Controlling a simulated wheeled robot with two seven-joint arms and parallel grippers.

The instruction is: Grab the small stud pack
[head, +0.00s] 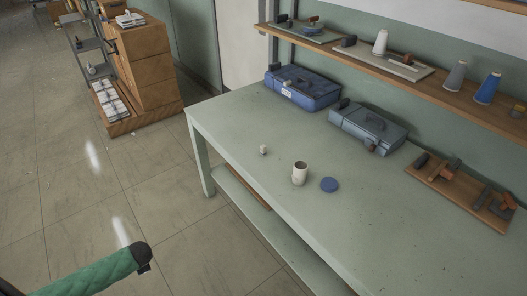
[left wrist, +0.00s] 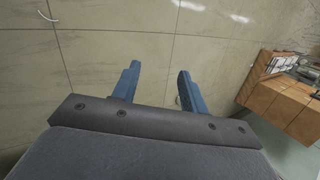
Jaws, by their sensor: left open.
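Nothing in view is clearly recognisable as a small stud pack. A tiny whitish item (head: 263,150) lies on the pale green table; it is too small to identify. In the head view my green-sleeved left arm is at the lower left, over the floor and away from the table. My right gripper is out of view.
The pale green table (head: 238,122) holds a blue case (head: 302,88), a grey-blue case (head: 368,129) and a wooden board (head: 459,190) with tools. A shelf (head: 443,83) with spools runs above. A wooden cabinet (head: 140,60) stands at upper left. The floor between is clear.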

